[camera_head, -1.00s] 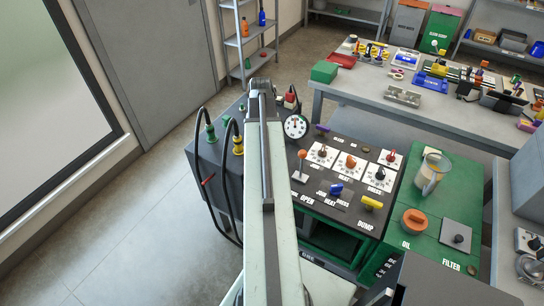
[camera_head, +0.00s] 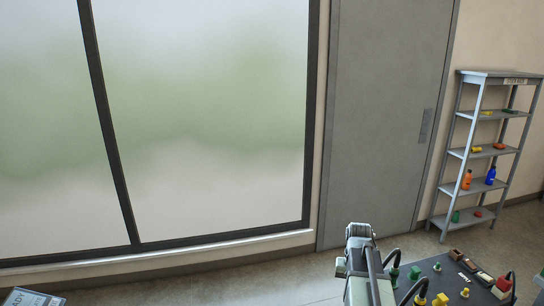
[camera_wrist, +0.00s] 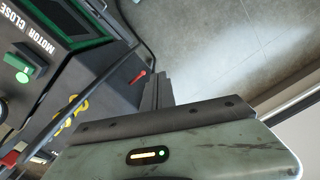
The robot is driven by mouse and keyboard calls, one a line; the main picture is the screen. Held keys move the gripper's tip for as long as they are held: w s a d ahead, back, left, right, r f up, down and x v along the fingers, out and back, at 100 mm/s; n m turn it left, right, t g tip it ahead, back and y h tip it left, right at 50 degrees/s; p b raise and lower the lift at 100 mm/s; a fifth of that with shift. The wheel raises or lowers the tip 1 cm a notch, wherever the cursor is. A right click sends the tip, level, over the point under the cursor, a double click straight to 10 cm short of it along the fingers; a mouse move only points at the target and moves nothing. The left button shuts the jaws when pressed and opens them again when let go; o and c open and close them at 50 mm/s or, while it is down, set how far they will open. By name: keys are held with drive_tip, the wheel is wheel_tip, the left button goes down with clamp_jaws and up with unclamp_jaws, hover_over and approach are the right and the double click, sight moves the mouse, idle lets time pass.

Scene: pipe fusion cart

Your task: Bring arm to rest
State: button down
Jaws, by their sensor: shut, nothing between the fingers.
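My arm (camera_head: 366,268) shows at the bottom of the head view, reaching forward beside the dark cart top (camera_head: 437,283). In the wrist view my gripper (camera_wrist: 159,78) has its dark fingers close together, shut and empty. The fingers point over the grey floor beside the cart and appear apart from the cart's red lever (camera_wrist: 138,77). The gripper's fingertips cannot be made out in the head view.
Cart fittings include a green button (camera_wrist: 22,77), yellow fittings (camera_wrist: 70,115) and black hoses (camera_head: 394,262). A grey door (camera_head: 385,110), frosted window (camera_head: 200,120) and shelf rack (camera_head: 487,150) stand behind. Bare floor lies left of the cart.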

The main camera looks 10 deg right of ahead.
drive_tip(key=a+n, duration=0.5)
drive_tip(key=a, duration=2.1)
drive_tip(key=shift+w+a+f+n, duration=0.15)
drive_tip(key=shift+w+n, duration=0.2)
drive_tip(key=shift+n, duration=0.05)
